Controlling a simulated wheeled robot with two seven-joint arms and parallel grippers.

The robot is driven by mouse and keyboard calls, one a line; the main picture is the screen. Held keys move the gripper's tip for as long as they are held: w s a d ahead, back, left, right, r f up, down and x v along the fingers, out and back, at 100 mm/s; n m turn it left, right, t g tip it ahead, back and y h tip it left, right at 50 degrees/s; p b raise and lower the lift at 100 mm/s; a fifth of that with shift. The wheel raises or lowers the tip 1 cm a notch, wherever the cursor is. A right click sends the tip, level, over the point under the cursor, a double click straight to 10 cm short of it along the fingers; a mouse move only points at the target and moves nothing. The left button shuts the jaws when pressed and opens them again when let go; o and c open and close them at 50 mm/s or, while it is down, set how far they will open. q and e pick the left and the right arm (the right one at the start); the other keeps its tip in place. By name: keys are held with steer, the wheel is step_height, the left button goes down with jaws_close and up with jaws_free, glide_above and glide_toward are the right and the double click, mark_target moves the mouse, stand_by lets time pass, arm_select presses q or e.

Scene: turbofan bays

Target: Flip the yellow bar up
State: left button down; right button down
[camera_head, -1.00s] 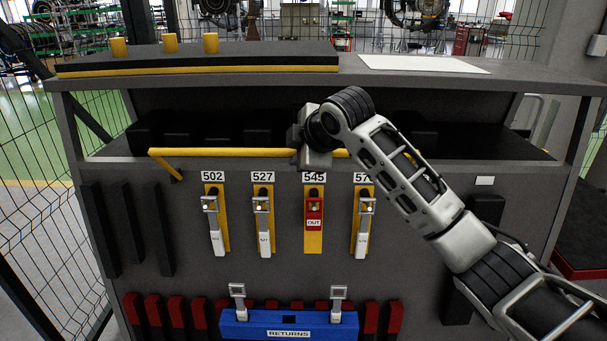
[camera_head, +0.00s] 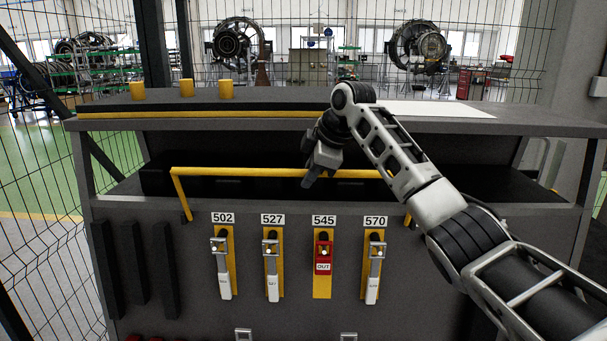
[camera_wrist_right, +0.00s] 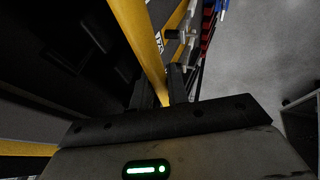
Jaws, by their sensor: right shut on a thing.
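The yellow bar (camera_head: 245,171) runs across the front of the shelf opening in the head view, raised above the numbered tags. Its left arm slants down to a pivot at the left. My right gripper (camera_head: 308,181) is shut on the bar near its middle, with the wrist above it. In the right wrist view the yellow bar (camera_wrist_right: 142,45) runs down between the two dark fingers (camera_wrist_right: 163,92). The bar's right part is partly hidden behind my right arm. My left gripper is not in view.
Below the bar hang tools on yellow plates labelled 502 (camera_head: 222,262), 527 (camera_head: 272,264) and 570 (camera_head: 373,264), and a red OUT tag (camera_head: 323,257) under 545. The grey bench top (camera_head: 330,105) overhangs the shelf. A wire fence (camera_head: 40,190) stands at the left.

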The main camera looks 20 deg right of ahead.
steer(key=shift+d, duration=0.15)
steer(key=c, duration=1.5)
jaws_free()
steer(key=shift+c, duration=0.2)
steer(key=shift+o, duration=0.9)
steer(key=shift+w, duration=0.15)
arm_select(q)
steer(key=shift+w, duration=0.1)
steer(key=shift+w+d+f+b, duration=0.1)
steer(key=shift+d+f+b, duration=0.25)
steer(key=shift+b, duration=0.7)
arm_select(e)
steer(key=v, duration=1.6)
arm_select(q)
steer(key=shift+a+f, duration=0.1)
arm_select(e)
steer(key=shift+f, duration=0.1)
